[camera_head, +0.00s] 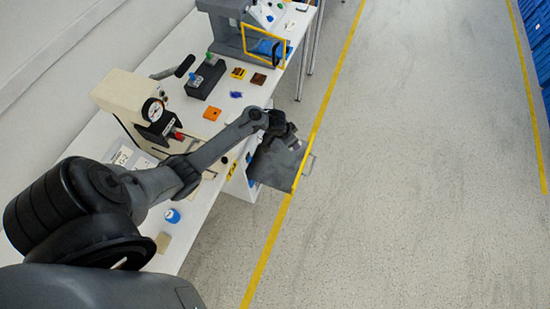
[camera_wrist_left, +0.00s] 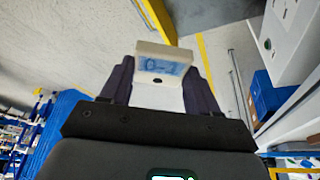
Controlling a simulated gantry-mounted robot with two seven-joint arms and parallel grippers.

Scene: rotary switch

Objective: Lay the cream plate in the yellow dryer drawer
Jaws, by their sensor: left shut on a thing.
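My left gripper (camera_wrist_left: 157,85) is shut on a cream piece (camera_wrist_left: 167,51), which I take for the cream plate. In the left wrist view it stands between the two dark fingers, with a bluish patch on its face and a dark hole below. In the head view my left gripper (camera_head: 278,150) hangs beyond the table's right edge, above the floor side; the held piece is hidden or too small there. A yellow frame (camera_head: 264,46) surrounds the front of a grey machine at the back of the table. I cannot tell whether it is the dryer drawer. My right gripper is not in view.
The floor (camera_head: 400,180) is clear.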

